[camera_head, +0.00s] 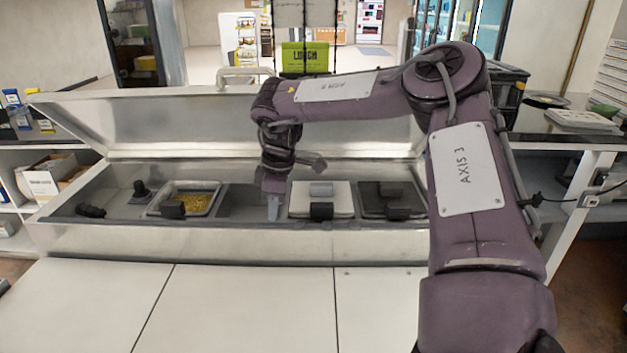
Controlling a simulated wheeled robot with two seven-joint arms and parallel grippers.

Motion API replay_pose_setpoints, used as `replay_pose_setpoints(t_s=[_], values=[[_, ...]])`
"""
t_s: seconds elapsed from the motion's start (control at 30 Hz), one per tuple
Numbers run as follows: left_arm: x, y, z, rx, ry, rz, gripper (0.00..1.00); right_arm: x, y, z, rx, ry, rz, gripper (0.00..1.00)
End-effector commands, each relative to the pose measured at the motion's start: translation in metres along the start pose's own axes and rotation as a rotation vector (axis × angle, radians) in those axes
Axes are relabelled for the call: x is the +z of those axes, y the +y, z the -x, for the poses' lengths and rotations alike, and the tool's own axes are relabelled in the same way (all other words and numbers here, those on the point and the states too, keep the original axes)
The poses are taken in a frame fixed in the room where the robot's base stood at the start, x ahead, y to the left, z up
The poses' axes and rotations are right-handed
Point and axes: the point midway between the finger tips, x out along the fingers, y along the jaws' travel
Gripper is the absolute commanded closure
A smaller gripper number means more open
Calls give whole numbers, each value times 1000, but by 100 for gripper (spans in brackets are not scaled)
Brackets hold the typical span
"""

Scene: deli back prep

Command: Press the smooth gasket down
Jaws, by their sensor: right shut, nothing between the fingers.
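My right gripper (273,207) reaches down into the long steel prep well (230,240), its arm coming in from the right. Its fingers are shut with nothing between them. They point down over a dark section between the pan of yellow food and the white-topped pan. I cannot tell whether the tips touch the surface. I cannot pick out a gasket for certain at this size; the arm hides part of the well's back edge. My left gripper is not in view.
The steel lid (230,125) stands open behind the well. In the well are a pan of yellow food (200,203), a white-topped pan (335,198), a dark-topped pan (375,190) and a black knob (140,190). The white counter (230,310) in front is clear.

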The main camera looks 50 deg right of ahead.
Motion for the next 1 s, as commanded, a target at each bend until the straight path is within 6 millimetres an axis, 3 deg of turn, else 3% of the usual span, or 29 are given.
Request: replay_pose_setpoints(t_s=[0.17, 0.67, 1.0], values=[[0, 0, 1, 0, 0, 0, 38, 4, 1, 2, 3, 3, -1, 100], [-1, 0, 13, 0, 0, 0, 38, 57, 3, 8, 5, 5, 0, 100], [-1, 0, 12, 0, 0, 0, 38, 61, 3, 7, 4, 3, 0, 100]])
